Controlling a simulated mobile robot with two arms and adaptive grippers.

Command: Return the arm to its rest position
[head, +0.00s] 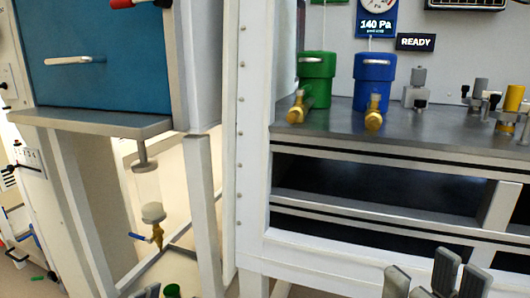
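My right gripper (428,278) shows at the bottom edge of the head view, right of the middle. Its grey fingers point up and stand apart, with nothing seen between them. It is in front of and below the white bench frame. Most of both arms is out of view.
A grey worktop (435,129) carries a green canister (316,79), a blue canister (374,80) and metal fittings. Open shelves lie below. A blue-fronted cabinet (105,62) stands left, with a hanging clear vessel (146,185) and a brass valve underneath. White posts stand between.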

